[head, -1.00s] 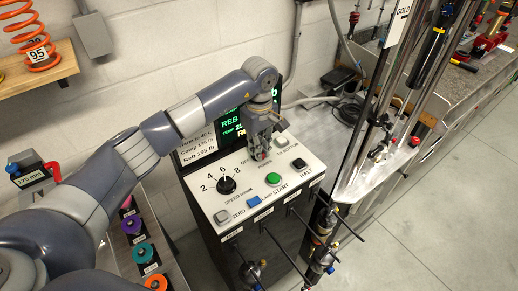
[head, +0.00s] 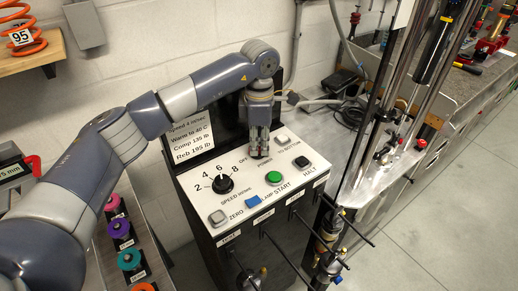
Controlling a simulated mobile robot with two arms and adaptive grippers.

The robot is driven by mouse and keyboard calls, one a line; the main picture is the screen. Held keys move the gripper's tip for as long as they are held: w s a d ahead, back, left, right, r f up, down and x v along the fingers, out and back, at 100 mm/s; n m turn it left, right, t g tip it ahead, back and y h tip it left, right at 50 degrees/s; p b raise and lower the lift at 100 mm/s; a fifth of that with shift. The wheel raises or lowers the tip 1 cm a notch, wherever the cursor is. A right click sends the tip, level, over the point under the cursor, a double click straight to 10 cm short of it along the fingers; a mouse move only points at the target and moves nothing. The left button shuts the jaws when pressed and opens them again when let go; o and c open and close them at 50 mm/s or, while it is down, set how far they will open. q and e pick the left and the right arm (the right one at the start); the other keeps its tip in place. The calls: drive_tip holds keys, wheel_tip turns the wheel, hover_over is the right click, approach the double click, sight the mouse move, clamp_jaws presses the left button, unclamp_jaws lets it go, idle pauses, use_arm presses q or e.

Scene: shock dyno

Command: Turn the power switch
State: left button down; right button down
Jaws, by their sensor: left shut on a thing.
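The control panel (head: 249,179) is a white sloped top on a dark cabinet. My left gripper (head: 259,153) points down at its upper part, beside the OFF lettering and a partly covered label. The gripper is shut on the power switch, which its fingers hide almost wholly, so I cannot tell which way the switch is turned. My right gripper is not in view.
On the panel are a black speed knob (head: 223,184), a green start button (head: 274,178), a black halt button (head: 302,163), a blue clamp switch (head: 252,202) and grey buttons.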

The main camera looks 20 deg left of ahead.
use_arm(q)
drive_tip(key=n+b, duration=0.2)
drive_tip(key=n, duration=0.3)
drive_tip(key=shift+w+a, duration=0.1)
drive_tip(key=shift+w, duration=0.05)
drive_tip(key=shift+r+n, duration=0.15)
drive_tip(key=shift+n, duration=0.65)
drive_tip(key=c, duration=1.7)
unclamp_jaws()
drive_tip(key=shift+o, duration=0.2)
